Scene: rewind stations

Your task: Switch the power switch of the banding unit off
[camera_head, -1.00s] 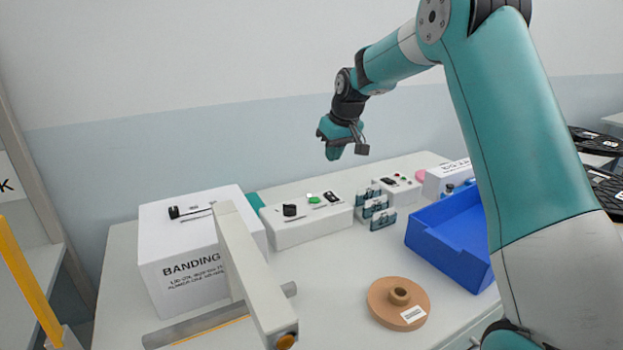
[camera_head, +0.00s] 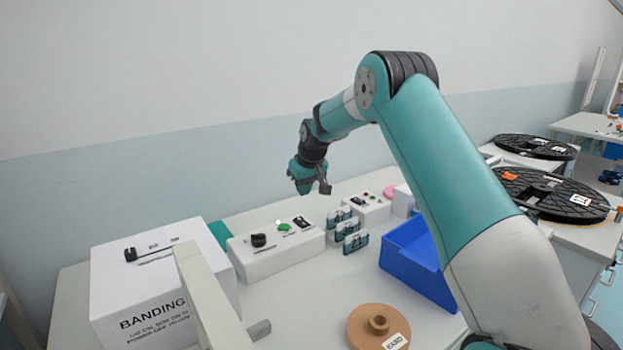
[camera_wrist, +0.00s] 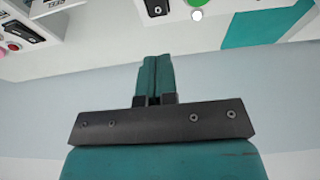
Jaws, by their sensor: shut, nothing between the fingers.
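The banding unit shows at the left in the head view as a white box (camera_head: 120,290) marked BANDING. Beside it is a low white control box (camera_head: 262,262) with a black knob (camera_head: 259,240), a green button (camera_head: 283,226) and a black switch (camera_head: 301,222). A black switch also shows at the top of the wrist view (camera_wrist: 157,8), near a green button and a white lamp. Whether it is on or off is too small to tell. My gripper (camera_head: 304,190) is shut and empty, above and behind the control box, apart from it. Its closed fingers show in the wrist view (camera_wrist: 155,75).
Small teal-and-clear blocks (camera_head: 350,230), a smaller control box (camera_head: 366,210) and a blue tray (camera_head: 418,280) stand to the right. A brown spool (camera_head: 365,330) lies in front. Black reels (camera_head: 560,195) lie farther right.

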